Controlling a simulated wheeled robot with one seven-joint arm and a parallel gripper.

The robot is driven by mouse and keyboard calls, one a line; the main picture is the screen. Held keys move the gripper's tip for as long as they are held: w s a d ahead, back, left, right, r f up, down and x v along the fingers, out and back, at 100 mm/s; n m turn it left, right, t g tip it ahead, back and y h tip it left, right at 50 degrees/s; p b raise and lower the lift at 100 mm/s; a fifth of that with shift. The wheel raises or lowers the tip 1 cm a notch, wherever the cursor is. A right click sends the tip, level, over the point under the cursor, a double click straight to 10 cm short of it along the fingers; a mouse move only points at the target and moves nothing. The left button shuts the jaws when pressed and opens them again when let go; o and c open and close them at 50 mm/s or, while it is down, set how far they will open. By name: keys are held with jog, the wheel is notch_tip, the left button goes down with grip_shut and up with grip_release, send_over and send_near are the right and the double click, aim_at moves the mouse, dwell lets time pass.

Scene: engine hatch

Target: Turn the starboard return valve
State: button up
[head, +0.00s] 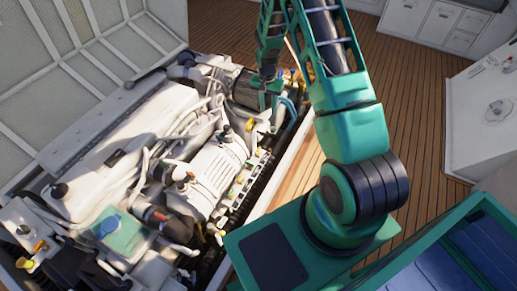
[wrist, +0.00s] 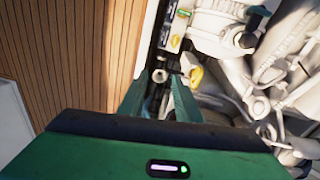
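My gripper (wrist: 160,92) points down into the engine bay in the wrist view, its two green fingers apart with nothing clearly between them. A pale round fitting (wrist: 160,76) shows just beyond the gap between the fingertips. A yellow valve handle (wrist: 195,76) is just right of the right fingertip; I cannot tell whether they touch. No readable label shows which valve is the starboard return. In the head view my gripper (head: 266,93) is over the far right part of the engine, its fingertips hard to make out.
The white engine (head: 215,165) with pipes and hoses fills the bay. Several small yellow and green parts (head: 238,180) line its right edge. A raised hatch panel (head: 85,45) stands at the left. Wooden floor (head: 425,110) is clear at the right.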

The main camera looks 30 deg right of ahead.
jog(key=m, duration=0.1)
send_over(258, 152)
jog(key=w, duration=0.2)
notch_tip(258, 152, down, 19)
jog(key=shift+y, duration=0.4)
jog(key=f, duration=0.6)
jog(key=d+f, duration=0.1)
jog(key=f, duration=0.3)
jog(key=shift+s, duration=0.2)
jog(key=shift+c, duration=0.7)
grip_shut()
